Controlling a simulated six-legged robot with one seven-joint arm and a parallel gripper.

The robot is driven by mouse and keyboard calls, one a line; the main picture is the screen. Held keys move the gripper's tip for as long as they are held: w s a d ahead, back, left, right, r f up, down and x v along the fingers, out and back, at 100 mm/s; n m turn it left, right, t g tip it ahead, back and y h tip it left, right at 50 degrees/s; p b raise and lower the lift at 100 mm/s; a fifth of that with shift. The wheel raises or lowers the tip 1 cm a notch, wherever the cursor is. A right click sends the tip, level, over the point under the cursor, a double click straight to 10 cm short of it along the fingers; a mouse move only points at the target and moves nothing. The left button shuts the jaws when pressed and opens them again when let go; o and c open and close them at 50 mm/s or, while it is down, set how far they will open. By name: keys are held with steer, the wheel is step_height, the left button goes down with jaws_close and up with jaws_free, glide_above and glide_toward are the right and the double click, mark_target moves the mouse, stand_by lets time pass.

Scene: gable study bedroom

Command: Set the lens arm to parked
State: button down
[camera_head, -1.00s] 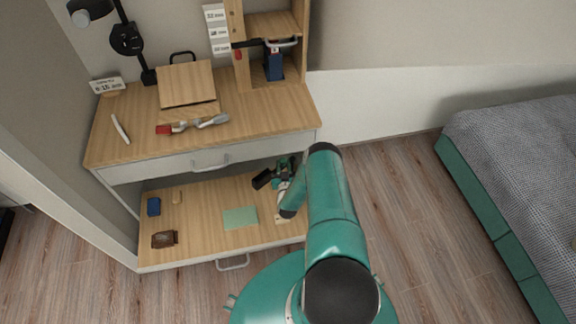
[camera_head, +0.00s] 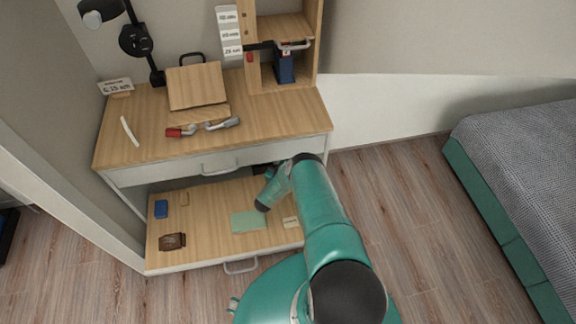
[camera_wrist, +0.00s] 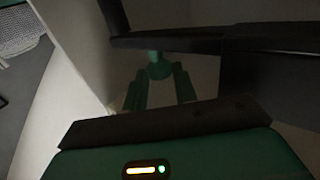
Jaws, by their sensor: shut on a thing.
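No part is clearly marked as the lens arm. A black jointed stand arm (camera_head: 137,40) with a round disc and a tilted head rises at the desk's back left. A black bar with a red end (camera_head: 262,46) reaches across the front of the shelf unit at the desk's back right. My gripper is under the desk's right front, above the pulled-out lower drawer, its tip hidden by the desk edge in the head view. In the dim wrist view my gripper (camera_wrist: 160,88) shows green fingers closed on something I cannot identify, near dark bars.
The desk top (camera_head: 270,115) holds a tilted wooden board (camera_head: 195,85), a red-and-grey tool (camera_head: 203,128) and a white stick (camera_head: 129,131). The lower drawer (camera_head: 215,200) holds a green sheet (camera_head: 248,221) and small items. A bed (camera_head: 520,170) stands right, with clear floor between.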

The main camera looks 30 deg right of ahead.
steer(key=shift+w+g, duration=0.1)
steer(key=shift+g, duration=0.2)
steer(key=c, duration=1.1)
jaws_free()
steer(key=v, duration=1.3)
steer(key=shift+s+a+f, duration=0.2)
steer(key=shift+a, duration=0.15)
